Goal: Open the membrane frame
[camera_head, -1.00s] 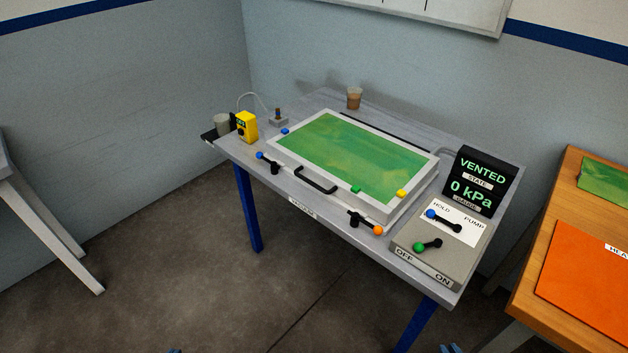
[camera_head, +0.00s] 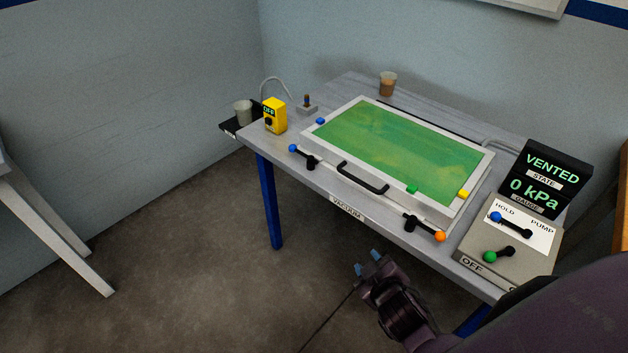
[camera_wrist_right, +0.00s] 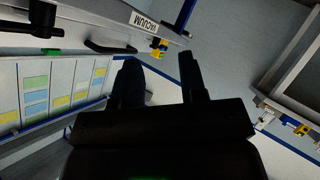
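The membrane frame (camera_head: 478,172) is a white rim around a green sheet, lying flat on the vacuum table. A black bar handle (camera_head: 362,178) is on its front side. A black clamp lever with a blue knob (camera_head: 303,156) is left of the handle, and one with an orange knob (camera_head: 425,228) is right of it. My right gripper (camera_head: 368,263) is in front of and below the table edge, apart from the handle. The right wrist view shows its two fingers (camera_wrist_right: 160,78) spread with nothing between them. My left gripper is not seen.
A control box (camera_head: 508,243) with levers and a display (camera_head: 544,180) reading VENTED, 0 kPa stand at the right. A yellow box (camera_head: 275,116), a grey cup (camera_head: 243,112) and a brown-filled cup (camera_head: 387,84) are near the edges. The floor in front is clear.

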